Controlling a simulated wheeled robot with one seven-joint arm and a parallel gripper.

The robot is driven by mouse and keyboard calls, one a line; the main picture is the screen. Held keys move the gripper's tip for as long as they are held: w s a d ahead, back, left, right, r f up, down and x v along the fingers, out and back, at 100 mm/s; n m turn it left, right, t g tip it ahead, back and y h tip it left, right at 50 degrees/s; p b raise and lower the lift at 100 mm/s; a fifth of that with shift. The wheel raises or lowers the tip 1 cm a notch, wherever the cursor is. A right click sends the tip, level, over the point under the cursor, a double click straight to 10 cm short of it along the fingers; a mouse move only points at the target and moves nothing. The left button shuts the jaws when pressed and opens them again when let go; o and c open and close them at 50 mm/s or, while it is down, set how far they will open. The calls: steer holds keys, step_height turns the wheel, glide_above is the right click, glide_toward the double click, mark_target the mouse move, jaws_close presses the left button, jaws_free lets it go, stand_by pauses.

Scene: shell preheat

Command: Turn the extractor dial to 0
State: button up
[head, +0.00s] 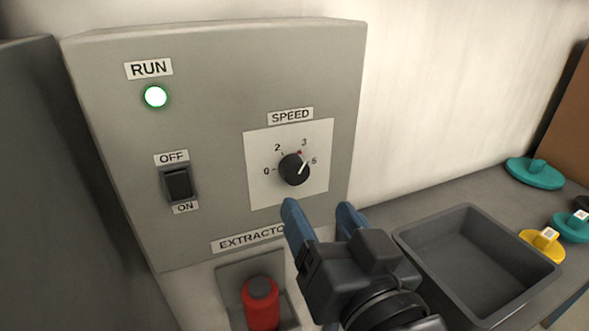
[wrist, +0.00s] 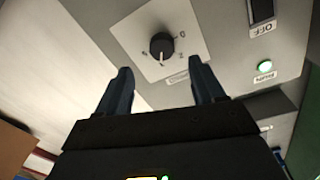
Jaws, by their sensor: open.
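The extractor dial (head: 292,170) is a round black knob on a white SPEED plate (head: 262,190), marked 0, 2, 3 and 5. My gripper (head: 319,208) has blue fingers spread apart and empty, below and right of the dial in the head view. In the wrist view the dial (wrist: 161,45) shows beyond the gap between the fingertips (wrist: 160,68). I see no contact between the fingers and the dial.
The grey extractor box (head: 220,60) also carries a lit green RUN lamp (head: 155,97) and a black OFF/ON rocker switch (head: 178,183). A red object (head: 261,305) stands below it. A grey bin (head: 410,238) and teal (head: 535,174) and yellow (head: 540,245) pieces are right.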

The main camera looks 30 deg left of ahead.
mark_target(297, 177)
steer(key=p+x, duration=0.1)
steer(key=x, duration=0.7)
steer(key=shift+s, duration=0.1)
steer(key=shift+c, duration=0.3)
steer(key=c, duration=1)
